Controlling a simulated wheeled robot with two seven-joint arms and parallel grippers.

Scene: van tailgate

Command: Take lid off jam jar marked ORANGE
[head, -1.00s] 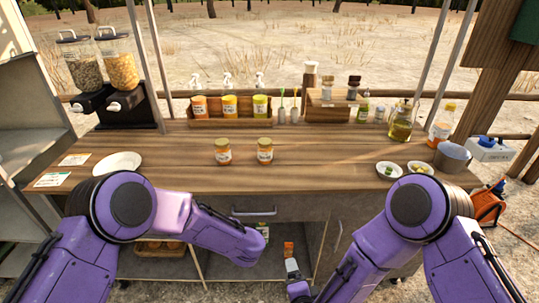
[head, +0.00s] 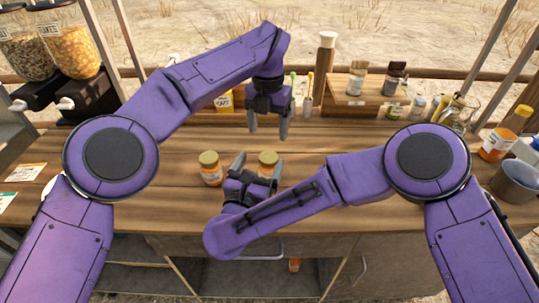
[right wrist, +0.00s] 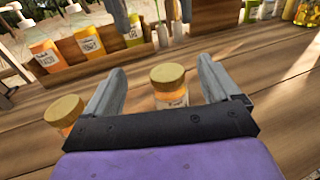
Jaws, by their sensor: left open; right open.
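Two jam jars with gold lids stand upright on the wooden counter: a left jar (head: 210,170) and a right jar (head: 268,160). In the right wrist view, the right jar (right wrist: 169,85) shows between my right fingers and the left jar (right wrist: 64,113) outside them. The label words are too small to read, so I cannot tell which is ORANGE. My right gripper (head: 257,168) is open, low at the right jar's near side; its arm hides part of that jar. Contact is not visible. My left gripper (head: 269,128) is open and empty, pointing down above and behind the right jar.
Behind the jars, a wooden rack (right wrist: 90,72) holds several sauce bottles. A raised wooden shelf (head: 365,108) carries small jars.

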